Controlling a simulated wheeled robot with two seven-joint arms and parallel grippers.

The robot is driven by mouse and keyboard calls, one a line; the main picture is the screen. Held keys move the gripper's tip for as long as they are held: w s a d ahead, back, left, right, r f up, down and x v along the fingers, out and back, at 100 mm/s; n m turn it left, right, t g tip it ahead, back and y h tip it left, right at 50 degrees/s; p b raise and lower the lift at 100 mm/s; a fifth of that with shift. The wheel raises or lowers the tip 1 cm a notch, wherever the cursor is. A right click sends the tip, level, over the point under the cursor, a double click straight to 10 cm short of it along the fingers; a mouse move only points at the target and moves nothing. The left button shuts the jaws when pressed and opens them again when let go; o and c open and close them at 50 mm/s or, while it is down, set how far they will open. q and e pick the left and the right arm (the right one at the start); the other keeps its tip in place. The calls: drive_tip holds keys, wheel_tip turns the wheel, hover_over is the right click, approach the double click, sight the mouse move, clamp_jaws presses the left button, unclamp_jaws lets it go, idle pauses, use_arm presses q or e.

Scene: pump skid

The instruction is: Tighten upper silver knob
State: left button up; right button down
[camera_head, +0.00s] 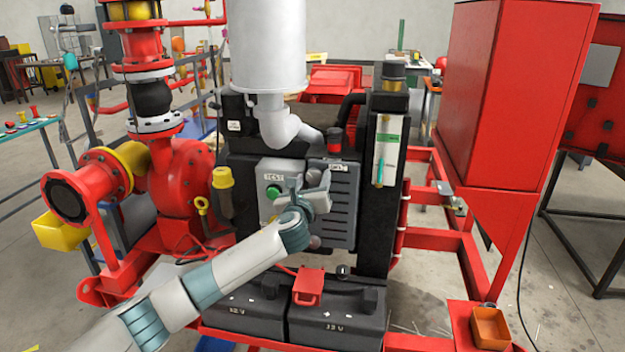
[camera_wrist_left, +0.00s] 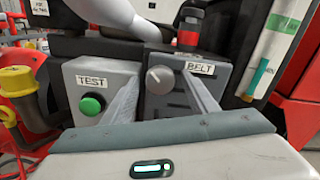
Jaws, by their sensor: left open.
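The upper silver knob (camera_wrist_left: 160,79) is round with a ridge across its face. It sits on the dark grey ribbed cover, left of the BELT label (camera_wrist_left: 199,67). In the head view the upper knob (camera_head: 313,177) is just behind my left gripper (camera_head: 310,188). My left gripper (camera_wrist_left: 162,88) is open, with one finger on each side of the knob in the wrist view. I cannot tell whether the fingers touch it. A lower silver knob (camera_head: 315,241) shows below the gripper. My right gripper is not in view.
A grey box with a TEST label (camera_wrist_left: 92,80) and a green button (camera_wrist_left: 92,104) is left of the knob. A red-and-black cap (camera_head: 334,140) stands above the cover. A white pipe (camera_head: 285,125) bends down close above. Two black batteries (camera_head: 335,325) stand below.

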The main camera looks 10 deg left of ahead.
use_arm(q)
drive_tip(key=shift+c, duration=0.3)
drive_tip(key=c, duration=1)
